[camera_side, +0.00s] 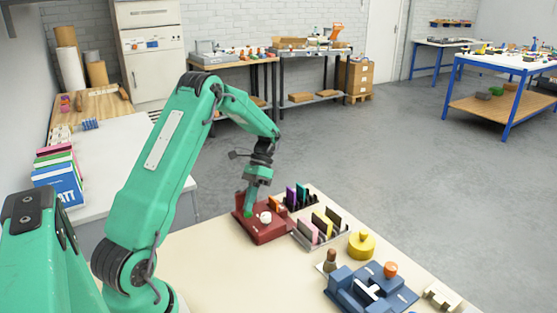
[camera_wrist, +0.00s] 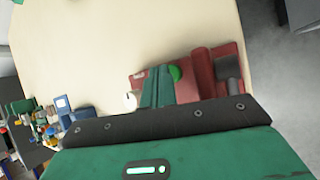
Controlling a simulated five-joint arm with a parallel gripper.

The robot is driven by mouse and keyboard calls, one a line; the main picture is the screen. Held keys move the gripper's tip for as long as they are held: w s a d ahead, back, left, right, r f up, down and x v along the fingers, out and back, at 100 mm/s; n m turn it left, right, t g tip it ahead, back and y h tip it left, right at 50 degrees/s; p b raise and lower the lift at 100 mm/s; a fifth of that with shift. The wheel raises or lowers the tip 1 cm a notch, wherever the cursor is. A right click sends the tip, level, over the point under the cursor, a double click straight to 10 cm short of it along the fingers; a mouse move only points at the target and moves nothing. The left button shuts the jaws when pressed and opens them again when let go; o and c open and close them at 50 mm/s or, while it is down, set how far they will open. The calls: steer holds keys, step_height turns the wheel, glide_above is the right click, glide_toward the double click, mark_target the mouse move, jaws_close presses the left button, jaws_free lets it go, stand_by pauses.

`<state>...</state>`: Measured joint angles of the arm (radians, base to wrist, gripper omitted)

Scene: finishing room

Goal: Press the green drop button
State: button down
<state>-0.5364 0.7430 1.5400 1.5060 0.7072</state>
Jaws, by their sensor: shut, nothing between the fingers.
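A dark red control box (camera_side: 268,236) stands on the cream table, with a white round button (camera_side: 265,217) on top. The box (camera_wrist: 201,89) also shows in the wrist view, where the green button (camera_wrist: 174,73) is a bright disc partly covered by my gripper. My gripper (camera_side: 250,207) points down over the left part of the box, its green fingers together and empty. In the wrist view the fingertips (camera_wrist: 158,72) appear right beside the green button, overlapping its left edge. I cannot tell whether they touch it. The white button (camera_wrist: 129,101) lies left of the fingers there.
Right of the box stands a rack with coloured upright plates (camera_side: 323,226). A yellow round piece (camera_side: 361,245), a brown-topped peg (camera_side: 329,262) and a blue fixture (camera_side: 372,289) stand nearer the front. The table's left part (camera_side: 205,258) is clear.

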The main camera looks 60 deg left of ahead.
steer(key=shift+f, duration=0.55)
stand_by(0.6)
steer(key=shift+r, duration=1.15)
steer(key=shift+r, duration=2.35)
steer(key=shift+r, duration=0.1)
